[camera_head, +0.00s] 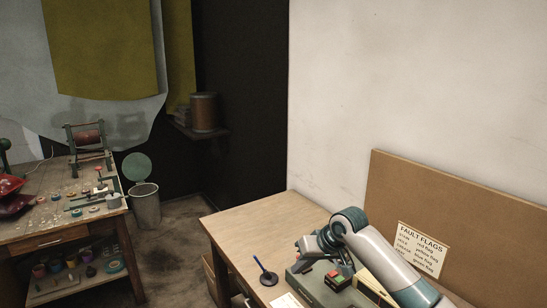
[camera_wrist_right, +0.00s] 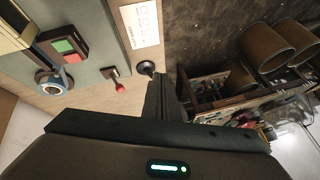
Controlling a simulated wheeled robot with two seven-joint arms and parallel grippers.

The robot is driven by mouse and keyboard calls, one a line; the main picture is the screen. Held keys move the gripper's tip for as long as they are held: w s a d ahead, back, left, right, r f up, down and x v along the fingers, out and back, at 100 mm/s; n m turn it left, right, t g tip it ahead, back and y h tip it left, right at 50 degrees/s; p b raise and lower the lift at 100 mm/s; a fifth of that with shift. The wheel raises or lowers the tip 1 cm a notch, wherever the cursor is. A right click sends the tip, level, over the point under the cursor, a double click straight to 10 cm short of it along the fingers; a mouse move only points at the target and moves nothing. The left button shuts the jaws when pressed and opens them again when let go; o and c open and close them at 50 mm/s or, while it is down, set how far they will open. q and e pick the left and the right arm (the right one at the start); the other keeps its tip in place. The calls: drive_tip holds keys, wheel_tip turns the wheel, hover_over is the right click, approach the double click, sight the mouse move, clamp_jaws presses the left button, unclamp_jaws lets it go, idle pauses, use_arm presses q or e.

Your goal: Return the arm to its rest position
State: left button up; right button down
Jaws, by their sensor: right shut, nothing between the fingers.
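My right arm (camera_head: 380,252) comes in from the lower right of the head view, bent over the near table. Its gripper hangs at the arm's far end, and its fingertips are hard to make out there. In the right wrist view my right gripper (camera_wrist_right: 160,82) is shut, with its dark fingers together and nothing between them. The fingers overlap the edge of the table (camera_wrist_right: 92,103) in that view, beside a dark round base. My left gripper is in neither view.
A control box with green and red buttons (camera_head: 338,278) sits beneath my arm. A blue stick on a dark base (camera_head: 265,272) stands left of it. A fault flags board (camera_head: 470,205) stands behind. Left, across open floor, is a cluttered workbench (camera_head: 60,228) and a bin (camera_head: 145,205).

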drive_tip(key=s+f, duration=1.8)
drive_tip(key=s, duration=0.5)
drive_tip(key=s+d+f+h, duration=0.1)
drive_tip(key=s+d+h, duration=0.1)
drive_tip(key=s+d, duration=0.5)
drive_tip(key=s+d+f+m+h, duration=0.1)
drive_tip(key=s+d, duration=0.2)
drive_tip(key=s, duration=0.8)
drive_tip(key=s+d+f+h, duration=0.1)
drive_tip(key=s+d+h, duration=0.1)
drive_tip(key=s+d, duration=0.5)
drive_tip(key=s+a+f+g+b, duration=0.1)
drive_tip(key=s+f, duration=0.1)
drive_tip(key=f, duration=1.4)
drive_tip(key=s+a+f+g+b, duration=0.1)
drive_tip(key=s+f+b, duration=0.1)
drive_tip(key=f, duration=1.3)
drive_tip(key=s+d+f+g+b, duration=0.1)
drive_tip(key=s+d+f+b, duration=0.1)
drive_tip(key=s+f, duration=1.5)
wheel_tip(320, 180, down, 3)
drive_tip(key=shift+s+d+f, duration=0.1)
drive_tip(key=shift+s+d, duration=0.3)
drive_tip(key=shift+d, duration=0.1)
